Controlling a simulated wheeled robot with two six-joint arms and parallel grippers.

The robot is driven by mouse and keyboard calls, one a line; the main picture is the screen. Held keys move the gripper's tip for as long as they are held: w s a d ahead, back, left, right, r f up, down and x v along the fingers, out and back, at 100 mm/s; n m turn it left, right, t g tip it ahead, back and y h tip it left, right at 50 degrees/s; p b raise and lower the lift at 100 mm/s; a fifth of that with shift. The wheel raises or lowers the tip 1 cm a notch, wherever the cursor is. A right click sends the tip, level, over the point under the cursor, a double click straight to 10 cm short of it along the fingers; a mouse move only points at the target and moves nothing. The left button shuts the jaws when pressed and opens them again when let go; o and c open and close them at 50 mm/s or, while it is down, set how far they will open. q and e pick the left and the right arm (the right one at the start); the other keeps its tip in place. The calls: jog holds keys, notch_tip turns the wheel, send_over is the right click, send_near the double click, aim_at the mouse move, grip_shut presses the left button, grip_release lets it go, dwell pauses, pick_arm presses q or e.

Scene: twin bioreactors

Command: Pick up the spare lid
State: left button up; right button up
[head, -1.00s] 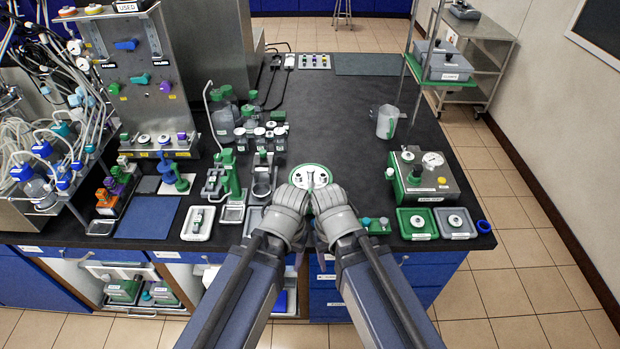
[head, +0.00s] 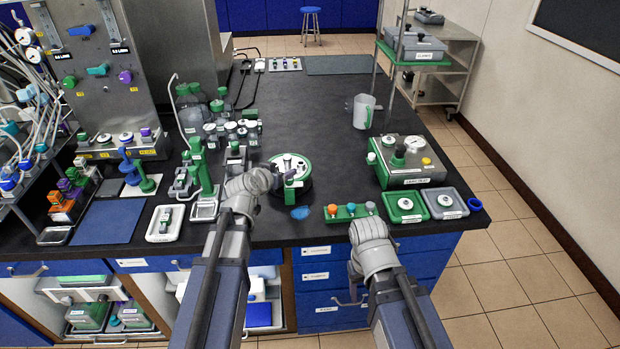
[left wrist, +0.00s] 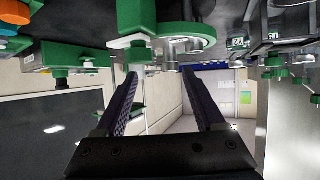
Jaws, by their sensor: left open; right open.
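A round white lid with a green rim and fittings on top (head: 287,163) sits on a dark round stand near the bench's front edge; I take it for the spare lid, though no label confirms this. My left gripper (head: 291,184) is at its front left side, open, its fingers hiding part of the rim. In the left wrist view the scene looks upside down; the green-rimmed disc (left wrist: 192,43) shows just beyond the spread fingers (left wrist: 160,75), with nothing visibly held. My right gripper (head: 351,295) is open, low in front of the blue drawers.
A green rack with coloured caps (head: 345,212) and a small blue item (head: 300,213) lie near the lid. Two small trays (head: 423,215) and a grey-green instrument (head: 410,165) stand right. Bottles (head: 195,120) crowd the back left. The bench's middle is clear.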

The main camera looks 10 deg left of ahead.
aim_at(286, 159)
pick_arm(q)
jog(key=shift+w+a+r+t+y, duration=0.15)
jog(key=shift+w+a+t, duration=0.1)
jog(key=shift+w+a, duration=0.25)
jog(key=shift+w+a+r+t+y, duration=0.15)
jog(key=shift+w+a+t, duration=0.1)
jog(key=shift+w+a, duration=0.15)
jog(key=shift+d+b+x, duration=0.2)
jog(key=shift+b+x, duration=0.6)
jog(key=shift+x, duration=1.2)
jog(key=shift+d+b+x, duration=0.15)
jog(key=shift+b+x, duration=0.65)
jog(key=shift+x, duration=1.25)
jog(key=shift+r, duration=0.15)
pick_arm(e)
jog(key=f, duration=0.2)
jog(key=d+f, duration=0.1)
jog(key=shift+w+f, duration=0.15)
jog(key=shift+f, duration=0.25)
pick_arm(q)
jog(key=shift+s, duration=0.1)
grip_shut()
